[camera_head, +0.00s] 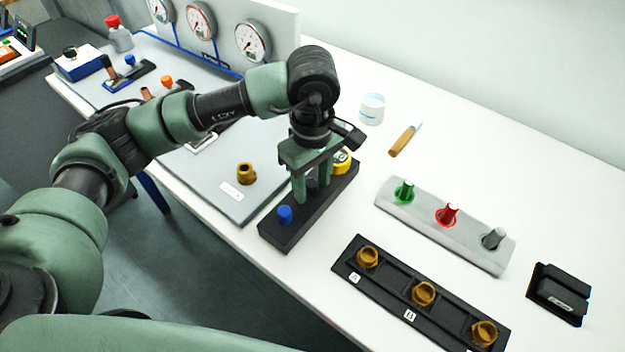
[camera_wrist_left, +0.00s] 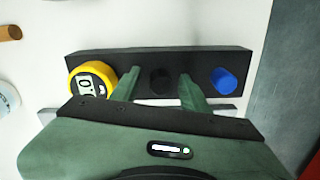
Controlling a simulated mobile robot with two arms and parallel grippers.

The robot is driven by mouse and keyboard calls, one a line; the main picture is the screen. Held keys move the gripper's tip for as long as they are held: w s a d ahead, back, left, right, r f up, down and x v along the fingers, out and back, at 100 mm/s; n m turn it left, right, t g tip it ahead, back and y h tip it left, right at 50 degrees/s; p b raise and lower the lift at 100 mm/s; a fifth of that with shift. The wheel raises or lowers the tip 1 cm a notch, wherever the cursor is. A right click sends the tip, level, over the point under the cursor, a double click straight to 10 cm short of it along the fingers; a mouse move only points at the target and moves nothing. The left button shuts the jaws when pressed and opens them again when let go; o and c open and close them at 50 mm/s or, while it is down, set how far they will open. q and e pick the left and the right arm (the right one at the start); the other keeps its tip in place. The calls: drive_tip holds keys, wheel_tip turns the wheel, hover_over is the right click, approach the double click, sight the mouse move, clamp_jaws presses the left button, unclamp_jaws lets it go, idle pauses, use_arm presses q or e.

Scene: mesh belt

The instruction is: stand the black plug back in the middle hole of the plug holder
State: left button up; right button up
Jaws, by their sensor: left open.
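The plug holder (camera_head: 283,236) is a long black block on the white table; it also shows in the left wrist view (camera_wrist_left: 205,62). A blue plug (camera_head: 285,214) stands at its near end and a yellow round piece (camera_head: 343,158) sits at its far end. The black plug (camera_wrist_left: 160,80) is at the middle of the holder, between the fingers. My left gripper (camera_head: 312,190) is open, pointing down over the holder, with a finger on each side of the plug and gaps visible in the wrist view. The plug's lower part is hard to see. My right gripper is not in view.
A grey board with a brass fitting (camera_head: 246,174) lies left of the holder. A black tray (camera_head: 395,288) with brass nuts and a grey rack (camera_head: 420,214) with green, red and grey pieces stand to the right. A wooden-handled tool (camera_head: 402,141) and a white jar (camera_head: 372,108) lie behind.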

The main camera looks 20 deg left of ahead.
sight(312, 182)
use_arm(q)
drive_tip(key=shift+r+b, duration=0.75)
drive_tip(key=shift+r, duration=3.15)
drive_tip(key=shift+r, duration=0.1)
